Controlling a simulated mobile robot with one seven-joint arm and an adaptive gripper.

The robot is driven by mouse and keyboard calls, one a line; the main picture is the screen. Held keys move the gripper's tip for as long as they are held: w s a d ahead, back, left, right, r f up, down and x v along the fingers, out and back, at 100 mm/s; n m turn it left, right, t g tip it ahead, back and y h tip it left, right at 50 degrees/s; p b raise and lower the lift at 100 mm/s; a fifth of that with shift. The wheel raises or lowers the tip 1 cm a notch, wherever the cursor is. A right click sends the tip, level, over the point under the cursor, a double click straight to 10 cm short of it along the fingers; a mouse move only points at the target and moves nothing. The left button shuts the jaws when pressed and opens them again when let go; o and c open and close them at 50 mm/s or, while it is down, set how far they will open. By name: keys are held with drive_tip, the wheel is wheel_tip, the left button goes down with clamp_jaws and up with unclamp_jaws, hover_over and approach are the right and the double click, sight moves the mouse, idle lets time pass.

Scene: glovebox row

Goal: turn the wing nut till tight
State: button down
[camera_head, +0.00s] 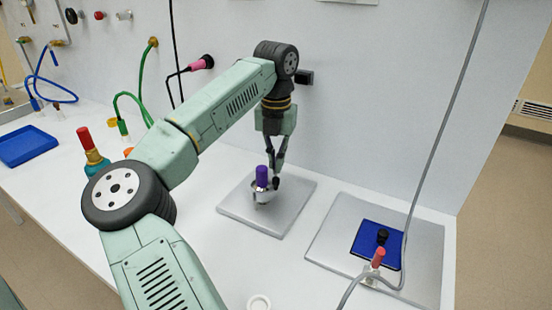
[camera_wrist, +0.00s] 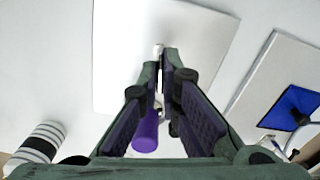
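In the wrist view, my fingertips (camera_wrist: 161,66) are close together, with a narrow gap. A small pale metal piece (camera_wrist: 158,48) shows at the tips; it may be part of the wing nut, but its shape is mostly hidden. I cannot tell whether the fingers touch it.
A second plate at the right holds a blue pad (camera_head: 366,240), a black knob (camera_head: 382,236) and a red-capped part (camera_head: 378,257) with a grey cable. A red-topped bottle (camera_head: 92,150) and a blue tray (camera_head: 27,146) stand left. The white wall rises close behind.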

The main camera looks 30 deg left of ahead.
drive_tip(key=m, duration=0.5)
drive_tip(key=shift+m+p, duration=0.3)
drive_tip(key=m, duration=0.4)
drive_tip(key=shift+m+p, duration=0.3)
drive_tip(key=m, duration=0.5)
drive_tip(key=shift+p, duration=0.4)
drive_tip(key=shift+m+p, duration=0.35)
drive_tip(key=shift+m, duration=2.45)
drive_tip(key=c, duration=1.8)
unclamp_jaws()
wheel_tip(320, 180, up, 12)
